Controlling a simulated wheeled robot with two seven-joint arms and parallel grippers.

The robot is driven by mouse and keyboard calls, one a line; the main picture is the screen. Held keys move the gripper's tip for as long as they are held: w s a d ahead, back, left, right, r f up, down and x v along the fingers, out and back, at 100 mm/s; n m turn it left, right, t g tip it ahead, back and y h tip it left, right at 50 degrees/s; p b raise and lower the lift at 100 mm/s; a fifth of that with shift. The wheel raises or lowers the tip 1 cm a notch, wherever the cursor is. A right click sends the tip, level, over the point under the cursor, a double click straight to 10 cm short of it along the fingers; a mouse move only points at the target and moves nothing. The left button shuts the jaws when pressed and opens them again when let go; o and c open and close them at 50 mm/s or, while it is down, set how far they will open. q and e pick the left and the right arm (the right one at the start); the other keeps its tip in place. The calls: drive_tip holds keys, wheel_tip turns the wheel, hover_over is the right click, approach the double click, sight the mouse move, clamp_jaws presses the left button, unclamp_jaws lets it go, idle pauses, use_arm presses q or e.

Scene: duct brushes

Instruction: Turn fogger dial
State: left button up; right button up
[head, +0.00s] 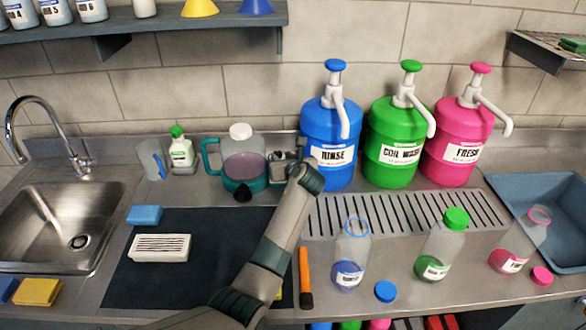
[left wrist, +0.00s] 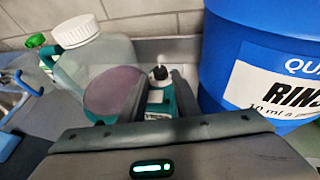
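The fogger (head: 245,168) stands at the back of the counter, with a clear tank of purple liquid, a white cap and a teal handle and base. A black cone-shaped part shows at its front. In the left wrist view the fogger's tank (left wrist: 100,68) is left of the fingers. A small black knob (left wrist: 160,72) on a pale collar shows beyond the finger gap, above a teal part; it looks like the dial. My left gripper (head: 287,160) is right beside the fogger. Its fingers (left wrist: 160,98) are apart with nothing clearly held; contact is unclear. My right gripper is out of view.
A blue rinse jug (head: 332,125) stands close to the right of my left gripper, then green (head: 395,140) and pink (head: 458,140) jugs. Several bottles stand in front of the drain grille (head: 400,214). A sink (head: 60,225) is at left. The dark mat (head: 180,285) is mostly clear.

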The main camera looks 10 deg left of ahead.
use_arm(q)
drive_tip(key=b+v, duration=0.1)
drive_tip(key=v, duration=1)
drive_tip(key=shift+s+d+b, duration=0.15)
drive_tip(key=shift+s+b, duration=0.15)
drive_tip(key=shift+s, duration=0.05)
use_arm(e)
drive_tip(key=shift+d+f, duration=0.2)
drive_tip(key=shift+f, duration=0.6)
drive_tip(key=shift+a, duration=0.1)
